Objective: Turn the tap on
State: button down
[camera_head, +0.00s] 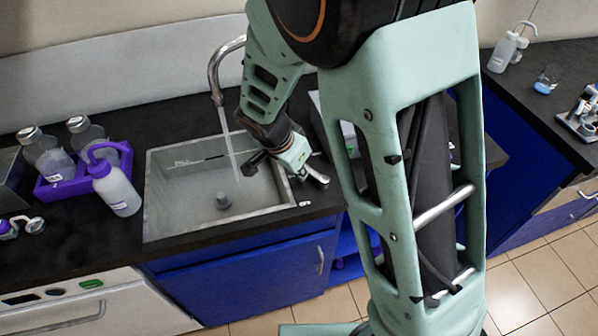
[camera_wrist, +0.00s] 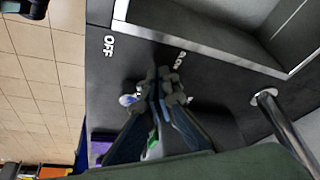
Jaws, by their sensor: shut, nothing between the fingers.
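The sink (camera_head: 160,222) is a grey basin in the dark counter, with a curved metal spout (camera_head: 213,72) behind it. A pale stream of water (camera_head: 229,145) runs from the spout into the basin. A small metal tap lever (camera_head: 316,178) shows at the basin's right side. My gripper (camera_wrist: 160,88) is shut and empty, low over the counter beside the basin. A shiny rounded piece (camera_wrist: 128,99), seemingly the lever's end, shows beside the fingertips; I cannot tell whether they touch. An OFF label (camera_wrist: 108,46) is on the counter; a second label (camera_wrist: 180,60) is partly hidden.
A purple rack (camera_head: 60,188) with bottles and a white wash bottle (camera_head: 115,190) stand left of the sink. Blue cabinets (camera_head: 250,272) are below. Tiled floor shows in front.

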aim_at(306, 167)
jog(key=shift+w+f+m+b, duration=0.1)
jog(key=shift+w+m+b, duration=0.25)
jog(key=shift+m+b, duration=0.25)
jog(key=shift+w+d+m+g+h+b, duration=0.2)
jog(key=shift+w+m+g+h+b, duration=0.3)
jog(key=shift+m+b, duration=0.55)
jog(key=shift+w+d+m+g+b, duration=0.25)
jog(key=shift+w+m, duration=0.1)
jog(key=shift+m, duration=0.35)
jog(key=shift+w+d+m+g+b, duration=0.15)
jog(key=shift+w+m+b, duration=0.15)
jog(key=shift+m, duration=0.35)
